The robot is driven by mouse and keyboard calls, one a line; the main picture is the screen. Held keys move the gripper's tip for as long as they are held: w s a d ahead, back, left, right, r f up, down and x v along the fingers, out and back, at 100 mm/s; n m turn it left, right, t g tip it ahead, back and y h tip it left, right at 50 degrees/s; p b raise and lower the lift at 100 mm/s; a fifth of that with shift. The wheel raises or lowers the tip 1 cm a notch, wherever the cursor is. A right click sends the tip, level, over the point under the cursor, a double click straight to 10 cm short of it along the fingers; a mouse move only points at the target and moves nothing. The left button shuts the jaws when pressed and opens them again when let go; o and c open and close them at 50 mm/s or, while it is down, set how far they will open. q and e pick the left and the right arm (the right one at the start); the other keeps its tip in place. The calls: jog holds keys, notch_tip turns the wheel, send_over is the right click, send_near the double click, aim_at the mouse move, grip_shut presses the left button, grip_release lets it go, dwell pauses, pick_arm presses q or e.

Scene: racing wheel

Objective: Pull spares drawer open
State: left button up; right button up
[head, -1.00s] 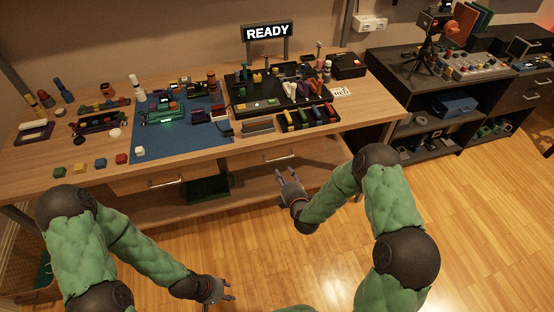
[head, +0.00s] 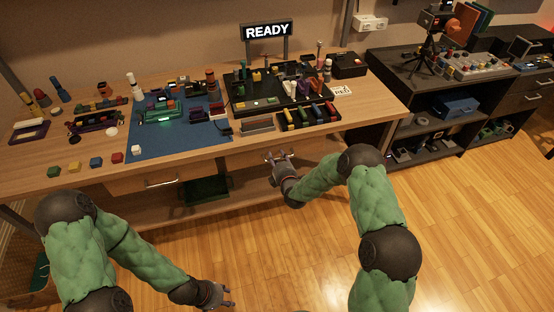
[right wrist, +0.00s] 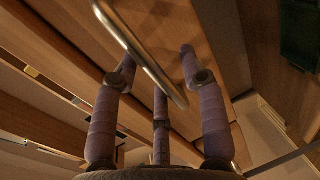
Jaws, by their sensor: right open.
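The drawer (right wrist: 180,20) in front of my right gripper has a light wooden front and a metal bar handle (right wrist: 140,52); I see no label telling which drawer it is. In the head view my right gripper (head: 278,156) is at the table's front edge and largely hides that handle. In the right wrist view my right gripper (right wrist: 159,60) is open, with the bar running slantwise between its spread fingers. I cannot tell whether they touch it. The drawer looks shut. My left gripper (head: 230,296) is open and empty, low over the floor.
A second drawer handle (head: 161,183) sits further left under the workbench (head: 60,150). The benchtop holds a blue mat (head: 185,139), a black tray (head: 310,121) and many small parts. A dark shelf unit (head: 420,155) stands at right. The floor before the bench is clear.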

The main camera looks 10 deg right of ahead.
grip_shut()
jog(key=f+v, duration=0.2)
jog(key=v, duration=1)
jog(key=s+a+f+p+v, duration=0.1)
jog(key=f+v, duration=0.2)
jog(key=v, duration=0.8)
jog(key=shift+s+d, duration=0.4)
jog(key=shift+d, duration=0.05)
jog(key=shift+r, duration=0.1)
